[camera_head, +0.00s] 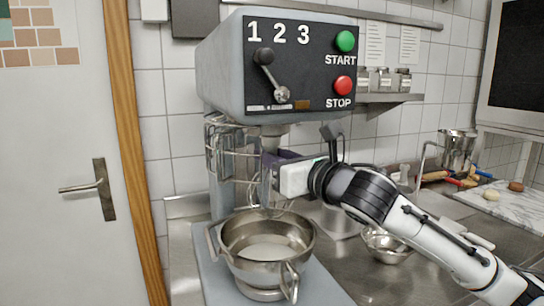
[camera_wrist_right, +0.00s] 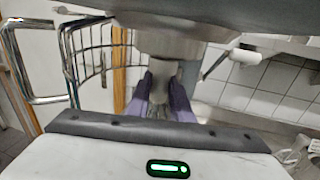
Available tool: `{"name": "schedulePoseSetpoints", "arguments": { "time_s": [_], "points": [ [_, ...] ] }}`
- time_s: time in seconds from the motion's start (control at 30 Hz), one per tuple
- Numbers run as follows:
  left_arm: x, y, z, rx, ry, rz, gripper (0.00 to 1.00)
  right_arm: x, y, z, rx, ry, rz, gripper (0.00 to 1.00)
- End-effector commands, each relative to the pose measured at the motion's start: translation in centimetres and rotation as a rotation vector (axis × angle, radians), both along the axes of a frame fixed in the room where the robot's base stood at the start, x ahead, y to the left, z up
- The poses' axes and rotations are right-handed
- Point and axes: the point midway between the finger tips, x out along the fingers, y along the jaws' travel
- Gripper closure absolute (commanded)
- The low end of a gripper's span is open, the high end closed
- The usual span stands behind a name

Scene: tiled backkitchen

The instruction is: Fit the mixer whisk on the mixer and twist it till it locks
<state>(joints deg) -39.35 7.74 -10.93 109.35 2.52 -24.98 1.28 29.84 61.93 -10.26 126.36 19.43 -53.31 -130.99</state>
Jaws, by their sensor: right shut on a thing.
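The grey mixer (camera_head: 225,75) stands in the middle of the head view, its head overhanging a steel bowl (camera_head: 250,262). My right gripper (camera_head: 272,165) comes in from the right, just below the mixer head. Its purple fingers are shut on the mixer whisk (camera_head: 266,200), whose thin wires hang above the bowl. In the right wrist view the fingers (camera_wrist_right: 162,105) close around the whisk's upper part, directly under the mixer's drive shaft (camera_wrist_right: 168,45). The top of the whisk looks in line with the shaft; whether it is seated or locked I cannot tell. My left gripper is out of view.
A wire guard (camera_head: 225,145) stands open left of the whisk. The mixer front carries a speed lever (camera_head: 270,75), a green start button (camera_head: 345,41) and a red stop button (camera_head: 343,85). A small bowl (camera_head: 386,248) is on the steel counter at right.

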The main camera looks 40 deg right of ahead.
Motion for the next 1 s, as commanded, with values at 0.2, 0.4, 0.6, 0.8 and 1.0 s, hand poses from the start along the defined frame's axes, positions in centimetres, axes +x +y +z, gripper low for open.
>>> {"name": "schedulePoseSetpoints", "arguments": {
  "time_s": [0.2,0.4,0.6,0.8,1.0],
  "points": [
    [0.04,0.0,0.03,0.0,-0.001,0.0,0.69,-0.02,-0.02,0.12,-0.001,-0.003,0.0,1.0],
    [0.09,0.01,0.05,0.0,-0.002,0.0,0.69,-0.03,-0.05,0.17,-0.003,-0.003,-0.001,1.0],
    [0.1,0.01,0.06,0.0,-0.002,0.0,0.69,-0.02,-0.01,0.14,-0.001,-0.003,0.0,1.0],
    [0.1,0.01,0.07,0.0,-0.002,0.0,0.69,-0.02,0.03,0.15,-0.001,-0.003,-0.004,1.0],
    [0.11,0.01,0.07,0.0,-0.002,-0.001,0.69,-0.03,0.18,0.27,0.0,-0.006,-0.079,1.0]
  ]
}}
